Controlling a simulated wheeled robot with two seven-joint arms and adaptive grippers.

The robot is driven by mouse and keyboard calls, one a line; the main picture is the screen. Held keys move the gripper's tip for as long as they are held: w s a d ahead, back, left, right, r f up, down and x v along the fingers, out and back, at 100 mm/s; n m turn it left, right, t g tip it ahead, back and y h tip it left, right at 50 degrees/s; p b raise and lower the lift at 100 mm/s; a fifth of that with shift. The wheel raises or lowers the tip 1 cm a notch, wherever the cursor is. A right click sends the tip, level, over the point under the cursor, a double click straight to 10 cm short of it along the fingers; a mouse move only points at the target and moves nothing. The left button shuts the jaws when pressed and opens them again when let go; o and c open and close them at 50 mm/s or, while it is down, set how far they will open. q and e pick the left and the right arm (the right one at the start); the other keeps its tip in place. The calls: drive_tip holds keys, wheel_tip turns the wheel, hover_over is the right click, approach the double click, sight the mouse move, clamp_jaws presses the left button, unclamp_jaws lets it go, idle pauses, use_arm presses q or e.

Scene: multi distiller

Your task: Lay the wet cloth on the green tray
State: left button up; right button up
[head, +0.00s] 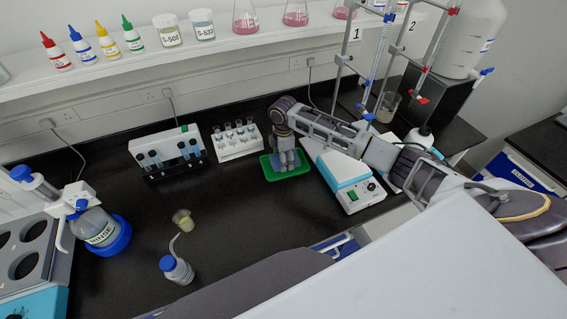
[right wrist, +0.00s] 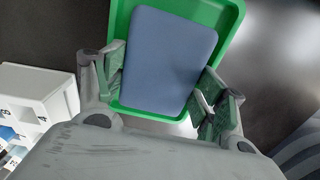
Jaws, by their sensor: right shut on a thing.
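The green tray (head: 300,172) lies on the dark bench in the middle of the head view; it also shows in the right wrist view (right wrist: 234,12). My right gripper (head: 286,160) points down over the tray. In the right wrist view the blue-grey cloth (right wrist: 168,60), a flat rounded rectangle, is between the fingers of my right gripper (right wrist: 164,92), which is shut on it. The cloth overlaps the tray there; I cannot tell whether it touches the tray floor. My left gripper is not in view.
A white vial rack (head: 238,142) stands close left of the tray, a hotplate (head: 345,175) close right. Farther left are a black-and-white tube rack (head: 166,152), a small beaker (head: 183,220) and a wash bottle (head: 176,269). The bench front of the tray is clear.

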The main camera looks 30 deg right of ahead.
drive_tip(key=shift+f+b, duration=0.75)
drive_tip(key=shift+f, duration=0.05)
drive_tip(key=shift+f, duration=0.15)
drive_tip(key=o, duration=1)
drive_tip(key=shift+r, duration=0.2)
drive_tip(key=shift+r+p, duration=2.45)
drive_tip(key=shift+p, duration=0.45)
wheel_tip(320, 180, up, 7)
